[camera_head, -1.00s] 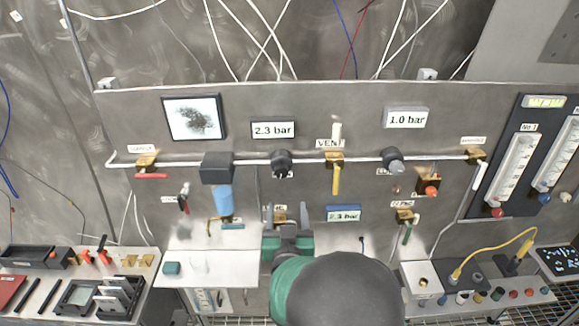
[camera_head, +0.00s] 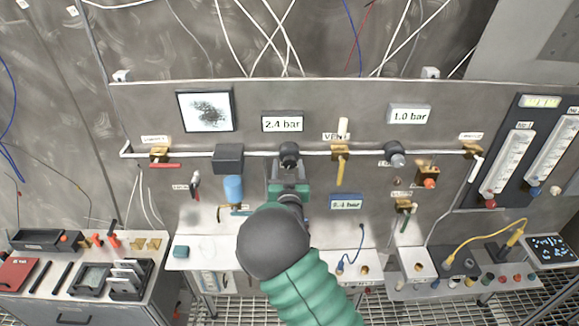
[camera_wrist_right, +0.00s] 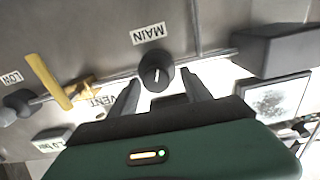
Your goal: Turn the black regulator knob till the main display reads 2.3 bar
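The black regulator knob (camera_head: 289,150) sits on the pipe under the main display (camera_head: 283,124), which reads 2.4 bar. In the wrist view the knob (camera_wrist_right: 156,70) has a white pointer line and lies below the upside-down MAIN label. My right gripper (camera_head: 288,168) is directly in front of and below the knob. In the wrist view its two fingers (camera_wrist_right: 162,80) are apart, with the knob between and slightly beyond their tips; I see no contact. My left gripper is not in view.
A second display (camera_head: 409,115) reads 1.0 bar, above a grey knob (camera_head: 396,158). The yellow VENT lever (camera_head: 340,172) hangs right of the black knob. A dark box (camera_head: 228,157) with a blue cylinder (camera_head: 233,189) is left. A small blue display (camera_head: 346,202) is lower right.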

